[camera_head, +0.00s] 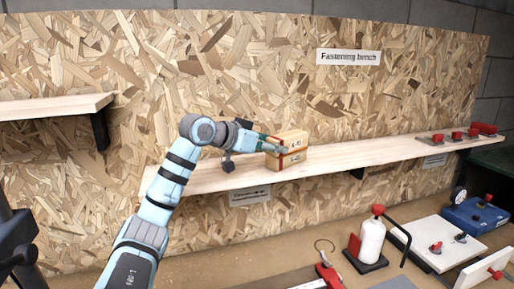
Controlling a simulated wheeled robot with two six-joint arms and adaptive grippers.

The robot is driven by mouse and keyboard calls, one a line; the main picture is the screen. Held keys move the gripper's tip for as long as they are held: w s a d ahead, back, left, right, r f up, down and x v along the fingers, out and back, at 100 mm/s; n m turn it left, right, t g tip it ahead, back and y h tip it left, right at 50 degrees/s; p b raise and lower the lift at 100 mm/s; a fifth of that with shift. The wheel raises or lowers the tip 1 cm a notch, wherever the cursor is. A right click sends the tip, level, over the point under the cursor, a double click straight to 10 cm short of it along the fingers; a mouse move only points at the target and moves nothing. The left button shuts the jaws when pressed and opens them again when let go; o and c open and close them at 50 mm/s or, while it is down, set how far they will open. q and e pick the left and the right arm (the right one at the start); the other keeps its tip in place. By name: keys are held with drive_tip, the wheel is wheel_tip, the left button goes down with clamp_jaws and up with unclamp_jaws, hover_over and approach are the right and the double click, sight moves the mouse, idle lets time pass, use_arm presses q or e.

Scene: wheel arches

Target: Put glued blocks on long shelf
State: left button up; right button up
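The glued blocks (293,144) are a light wooden stack of two, with small printed labels and a reddish line between them. They stand on the long shelf (390,152), a pale plank along the chipboard wall, left of its middle. My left gripper (273,147) is at the left side of the blocks, with its fingertips against or just in front of them. The far finger is mostly hidden, so I cannot tell whether it grips them.
A shorter shelf (48,107) is on the left wall. Red-topped items (456,135) stand on the long shelf's right end; the stretch between is clear. Below, the bench holds a white bottle (372,243), a white board (438,243) and a blue device (478,215).

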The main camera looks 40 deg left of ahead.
use_arm(q)
drive_tip(key=b+v, duration=0.1)
drive_tip(key=v, duration=0.2)
drive_tip(key=b+v, duration=0.1)
drive_tip(key=v, duration=0.2)
drive_tip(key=shift+s, duration=0.45)
drive_tip(key=shift+r, duration=0.1)
